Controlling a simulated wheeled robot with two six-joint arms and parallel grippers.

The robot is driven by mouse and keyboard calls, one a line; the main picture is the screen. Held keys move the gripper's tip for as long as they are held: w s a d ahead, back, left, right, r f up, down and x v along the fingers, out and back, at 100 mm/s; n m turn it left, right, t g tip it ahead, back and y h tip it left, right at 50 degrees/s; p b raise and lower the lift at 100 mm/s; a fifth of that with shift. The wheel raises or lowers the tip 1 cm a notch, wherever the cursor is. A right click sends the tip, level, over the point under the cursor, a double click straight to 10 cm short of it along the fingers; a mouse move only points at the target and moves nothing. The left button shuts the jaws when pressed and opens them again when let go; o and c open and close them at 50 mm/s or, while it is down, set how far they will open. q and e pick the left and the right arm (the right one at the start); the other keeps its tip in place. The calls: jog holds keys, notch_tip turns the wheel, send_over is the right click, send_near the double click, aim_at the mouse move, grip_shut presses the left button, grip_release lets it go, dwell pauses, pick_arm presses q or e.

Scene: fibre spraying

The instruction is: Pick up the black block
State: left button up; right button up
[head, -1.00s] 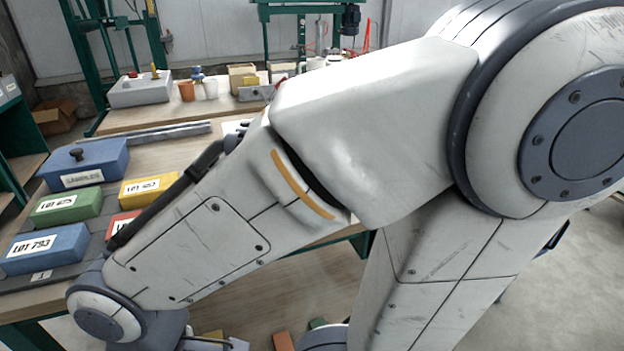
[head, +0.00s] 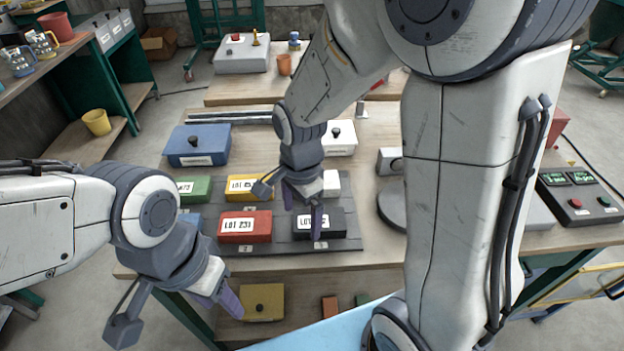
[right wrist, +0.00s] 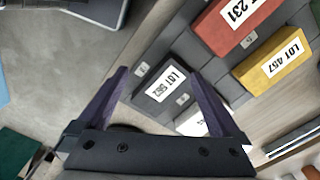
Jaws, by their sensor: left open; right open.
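The black block (head: 333,221) with a white lot label sits at the front right of the dark tray (head: 347,244) on the table. In the right wrist view the black block (right wrist: 160,93) lies between and beyond the fingertips. My right gripper (head: 289,203) is open above it, pointing down, and hides part of it in the head view. In the right wrist view the open fingers (right wrist: 160,80) hold nothing; I cannot tell the exact gap to the block. My left gripper (head: 174,314) is open and empty in front of the table's left side.
A red block (head: 245,227) is left of the black one. Yellow (head: 241,188), green (head: 193,188), blue and white (head: 331,184) blocks share the tray. A blue lidded box (head: 198,146) stands behind. A round grey disc (head: 392,208) and control box (head: 580,200) are right.

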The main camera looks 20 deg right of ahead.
jog(key=w+d+r+m+p, duration=0.3)
jog(key=d+r+m+p, duration=0.1)
jog(key=m, duration=0.2)
jog(key=shift+m, duration=0.6)
jog(key=f, duration=0.3)
jog(key=f+p, duration=0.1)
jog(key=f, duration=0.1)
jog(key=shift+w+d+f, duration=0.2)
jog(key=shift+d+f, duration=0.05)
jog(key=shift+d, duration=0.15)
jog(key=shift+s+f, duration=0.15)
jog(key=shift+f, duration=0.4)
jog(key=f, duration=0.2)
jog(key=f+p, duration=0.1)
jog(key=f, duration=0.1)
jog(key=shift+s+d+f, duration=0.1)
jog(key=shift+d, duration=0.1)
pick_arm(q)
notch_tip(320, 180, up, 8)
jog(key=shift+r, duration=0.2)
